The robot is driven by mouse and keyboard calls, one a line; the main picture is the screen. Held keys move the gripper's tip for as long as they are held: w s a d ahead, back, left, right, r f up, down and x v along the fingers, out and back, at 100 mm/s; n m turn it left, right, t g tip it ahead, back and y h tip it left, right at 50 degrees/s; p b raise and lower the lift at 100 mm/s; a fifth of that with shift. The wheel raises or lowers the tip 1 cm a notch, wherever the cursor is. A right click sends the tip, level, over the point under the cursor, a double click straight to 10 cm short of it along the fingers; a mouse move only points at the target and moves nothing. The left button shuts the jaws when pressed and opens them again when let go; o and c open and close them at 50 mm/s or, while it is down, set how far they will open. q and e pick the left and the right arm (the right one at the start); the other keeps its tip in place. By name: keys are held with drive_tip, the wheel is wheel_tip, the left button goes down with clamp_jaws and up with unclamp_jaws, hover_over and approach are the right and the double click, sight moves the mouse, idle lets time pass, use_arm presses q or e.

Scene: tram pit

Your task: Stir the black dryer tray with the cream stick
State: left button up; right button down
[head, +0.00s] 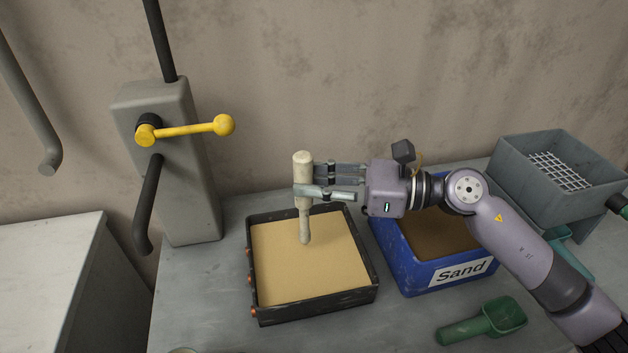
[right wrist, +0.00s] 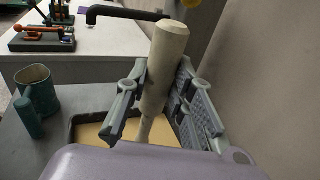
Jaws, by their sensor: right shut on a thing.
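The cream stick (head: 303,172) is upright, thick at the top and thinner at the lower end. My right gripper (head: 312,182) is shut on its upper part, and the right wrist view also shows the stick (right wrist: 166,58) between the fingers (right wrist: 160,95). The black dryer tray (head: 318,312) sits on the grey table, filled with flat tan sand. The stick's lower tip is over the back middle of the tray, at or just above the sand; I cannot tell whether it touches. My left gripper is not in view.
A blue bin labelled Sand (head: 412,277) stands right of the tray, partly behind my right arm. A green scoop (head: 488,321) lies in front of it. A grey box with a mesh (head: 535,194) stands at the back right. A grey post with a yellow lever (head: 185,130) rises behind left.

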sight(311, 157)
idle(0.4)
drive_tip(key=shift+r+p, duration=1.6)
drive_tip(key=shift+r, duration=0.95)
drive_tip(key=shift+f, duration=0.1)
